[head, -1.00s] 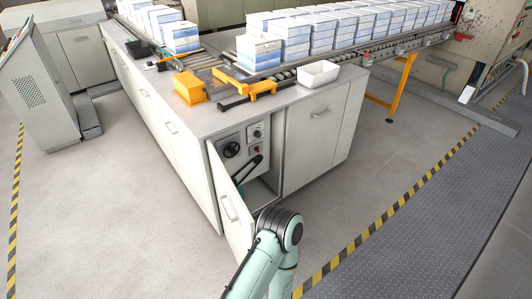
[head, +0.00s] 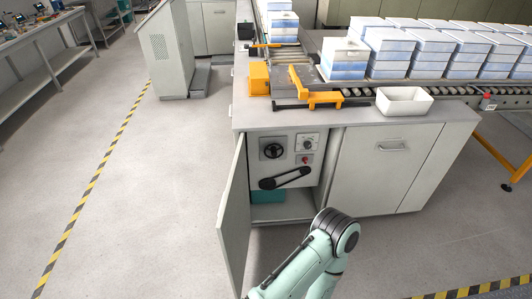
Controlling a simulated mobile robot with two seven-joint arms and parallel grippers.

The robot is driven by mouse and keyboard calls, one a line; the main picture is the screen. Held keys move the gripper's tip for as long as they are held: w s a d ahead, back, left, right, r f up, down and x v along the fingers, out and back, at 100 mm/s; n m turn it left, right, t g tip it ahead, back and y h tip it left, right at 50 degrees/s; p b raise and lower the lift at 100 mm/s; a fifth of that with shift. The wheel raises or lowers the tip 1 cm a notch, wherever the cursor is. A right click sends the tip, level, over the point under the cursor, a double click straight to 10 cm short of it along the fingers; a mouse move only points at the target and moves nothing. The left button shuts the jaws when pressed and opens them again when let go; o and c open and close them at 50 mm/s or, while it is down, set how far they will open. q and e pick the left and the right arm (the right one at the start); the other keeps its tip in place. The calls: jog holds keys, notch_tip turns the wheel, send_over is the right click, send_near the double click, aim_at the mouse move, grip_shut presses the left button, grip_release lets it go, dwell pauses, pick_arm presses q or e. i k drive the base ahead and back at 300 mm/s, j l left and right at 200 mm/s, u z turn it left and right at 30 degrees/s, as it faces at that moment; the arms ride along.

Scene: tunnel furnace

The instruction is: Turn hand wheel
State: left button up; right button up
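The hand wheel (head: 273,150) is a small black spoked wheel on the left of a light grey control panel (head: 290,139). The panel sits inside an open compartment of the white cabinet, and the wheel is in plain sight. The compartment door (head: 235,215) stands open to the left. One of my arms (head: 325,245), pale green with a dark joint, rises from the bottom edge in front of the cabinet. Its gripper does not show, and nothing of mine visibly touches the wheel. My other gripper is also out of view.
A black bar-shaped handle (head: 285,178) lies slantwise below the wheel. A dial (head: 308,144) and a red button (head: 306,160) are to its right. A white tray (head: 404,101) and an orange clamp (head: 308,97) sit on the cabinet top. Floor on the left is clear.

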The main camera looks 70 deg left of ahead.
aim_at(274, 150)
jog(key=i+j+u, duration=0.1)
jog(key=i+u, duration=0.7)
jog(key=i+l+u, duration=0.1)
jog(key=i+u, duration=0.25)
jog(key=i+j+u, duration=0.15)
jog(key=i+u, duration=0.55)
jog(key=u, duration=0.15)
jog(key=i+u, duration=0.65)
jog(key=i, duration=0.2)
